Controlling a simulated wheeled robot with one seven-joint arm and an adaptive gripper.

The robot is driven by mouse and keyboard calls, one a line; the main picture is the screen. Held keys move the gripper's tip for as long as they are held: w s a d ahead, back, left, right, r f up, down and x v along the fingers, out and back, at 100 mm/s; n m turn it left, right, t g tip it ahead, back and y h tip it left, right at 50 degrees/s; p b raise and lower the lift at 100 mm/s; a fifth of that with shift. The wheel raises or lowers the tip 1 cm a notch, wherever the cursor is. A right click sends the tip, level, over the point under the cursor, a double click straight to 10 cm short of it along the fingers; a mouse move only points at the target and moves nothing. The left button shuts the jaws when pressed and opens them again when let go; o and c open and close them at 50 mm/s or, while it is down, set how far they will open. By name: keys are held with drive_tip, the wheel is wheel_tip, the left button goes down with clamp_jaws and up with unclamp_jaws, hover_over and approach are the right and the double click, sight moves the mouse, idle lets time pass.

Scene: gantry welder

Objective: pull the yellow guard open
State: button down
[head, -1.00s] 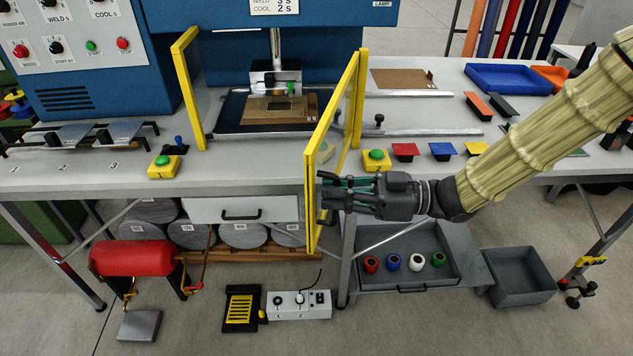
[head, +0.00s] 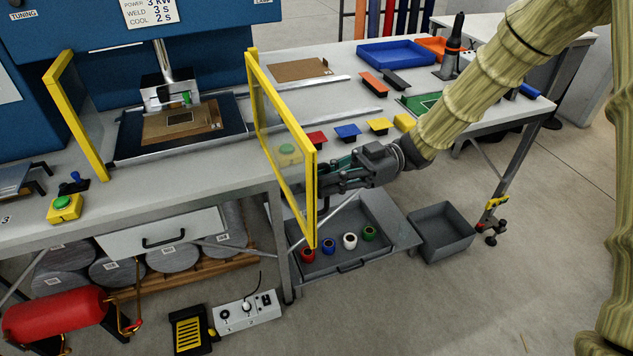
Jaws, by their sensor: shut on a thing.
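The yellow guard (head: 311,200) is a yellow-framed clear panel at the front right of the blue welder (head: 210,50). It stands swung out from the machine, its free edge over the table's front edge. My gripper (head: 318,190) is on the right side of the guard, shut on its free edge; the fingertips are partly hidden by the frame and panel. A second yellow-framed panel (head: 78,115) stands on the left of the press. Between them a brown workpiece (head: 175,125) lies on the dark press bed (head: 130,140).
A green button on a yellow box (head: 65,208) sits at the left front, and another (head: 288,155) shows through the guard. Red, blue and yellow pieces (head: 347,131) lie right of the guard. Below are an open grey drawer (head: 385,245) with coloured rings and a grey bin (head: 440,232).

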drive_tip(key=shift+r, duration=0.1)
drive_tip(key=c, duration=1.5)
unclamp_jaws()
drive_tip(key=shift+d, duration=0.1)
drive_tip(key=v, duration=1.2)
